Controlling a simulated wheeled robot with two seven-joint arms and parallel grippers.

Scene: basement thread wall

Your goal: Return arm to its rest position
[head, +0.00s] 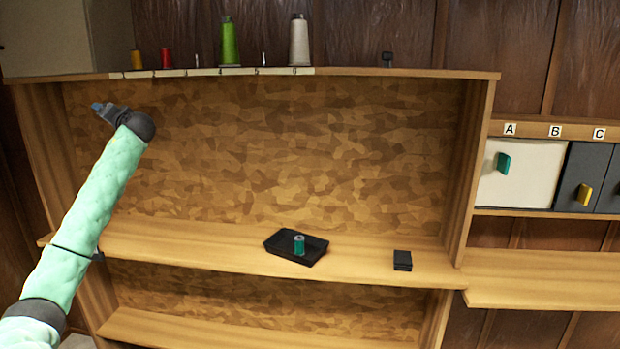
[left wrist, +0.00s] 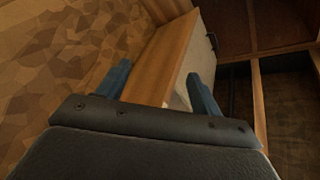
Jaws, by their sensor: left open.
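My left arm (head: 95,205), in a pale green sleeve, reaches up from the lower left in the head view. Its gripper (head: 97,106) is raised at the upper left, in front of the shelf's back panel and below the top ledge. In the left wrist view the two blue fingers of the left gripper (left wrist: 160,88) stand apart with nothing between them. Behind them is a wooden board edge. My right gripper is not in view.
A black tray (head: 272,246) holding a teal spool (head: 299,244) sits on the middle shelf (head: 190,240). A small black box (head: 402,260) lies to its right. Several spools stand on the top ledge (head: 430,73). Lettered compartments, including a white door (head: 530,170), are at right.

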